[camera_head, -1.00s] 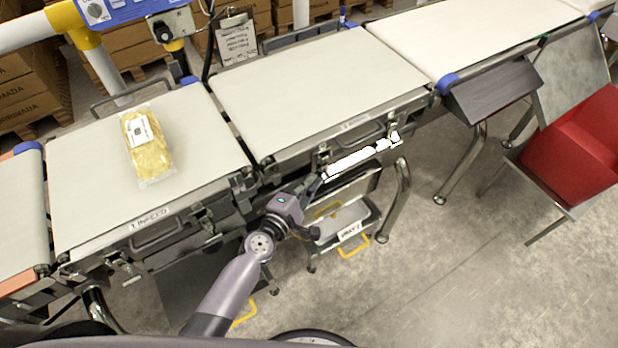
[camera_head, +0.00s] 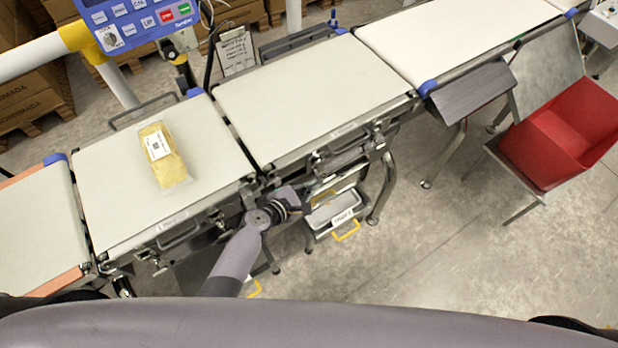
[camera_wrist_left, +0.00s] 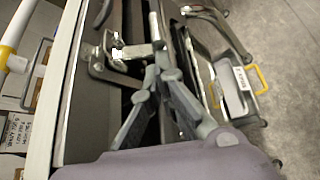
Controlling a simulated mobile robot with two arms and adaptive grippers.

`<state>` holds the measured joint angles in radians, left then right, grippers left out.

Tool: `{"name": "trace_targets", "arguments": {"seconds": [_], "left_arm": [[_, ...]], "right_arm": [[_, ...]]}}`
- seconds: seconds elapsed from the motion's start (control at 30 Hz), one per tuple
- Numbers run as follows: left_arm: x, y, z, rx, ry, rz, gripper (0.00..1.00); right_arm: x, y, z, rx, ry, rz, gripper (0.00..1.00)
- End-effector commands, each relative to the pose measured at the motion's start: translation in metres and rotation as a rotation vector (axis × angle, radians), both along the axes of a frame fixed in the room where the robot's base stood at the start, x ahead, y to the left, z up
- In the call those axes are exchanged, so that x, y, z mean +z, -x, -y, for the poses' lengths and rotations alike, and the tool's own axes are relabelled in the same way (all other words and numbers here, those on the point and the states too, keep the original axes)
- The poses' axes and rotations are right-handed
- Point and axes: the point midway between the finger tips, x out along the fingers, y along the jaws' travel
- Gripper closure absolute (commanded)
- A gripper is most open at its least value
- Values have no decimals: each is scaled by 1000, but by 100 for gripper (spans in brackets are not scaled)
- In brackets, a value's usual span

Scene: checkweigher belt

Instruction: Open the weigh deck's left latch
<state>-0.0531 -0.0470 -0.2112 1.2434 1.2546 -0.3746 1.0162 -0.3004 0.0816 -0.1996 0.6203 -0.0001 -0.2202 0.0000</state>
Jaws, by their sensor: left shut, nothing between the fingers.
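The weigh deck (camera_head: 310,88) is the middle pale belt section. Its left latch (camera_head: 317,160) sits on the front side, left of the deck's handle; it is small and dark here. In the left wrist view the metal latch (camera_wrist_left: 112,55) shows larger, with a bright lever plate pointing right. My left gripper (camera_head: 303,193) is below and in front of that latch in the head view. In the left wrist view its fingertips (camera_wrist_left: 160,62) are together and empty, close to the end of the lever plate; I cannot tell if they touch it. My right gripper is not in view.
The infeed belt (camera_head: 110,200) at left carries a yellow pack (camera_head: 163,157). A tray stand (camera_head: 322,222) with yellow handles is below the deck. A red bin (camera_head: 562,140) stands at the right. The front-right floor is clear.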

Motion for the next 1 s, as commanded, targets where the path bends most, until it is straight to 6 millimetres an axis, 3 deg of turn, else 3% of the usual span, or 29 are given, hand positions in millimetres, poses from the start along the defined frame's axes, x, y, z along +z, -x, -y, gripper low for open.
{"name": "trace_targets", "arguments": {"seconds": [0.4,1.0], "left_arm": [[17,3,2,1,-2,2,100],[24,3,1,1,-3,2,100]], "right_arm": [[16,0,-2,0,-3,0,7],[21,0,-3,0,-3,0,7]]}}
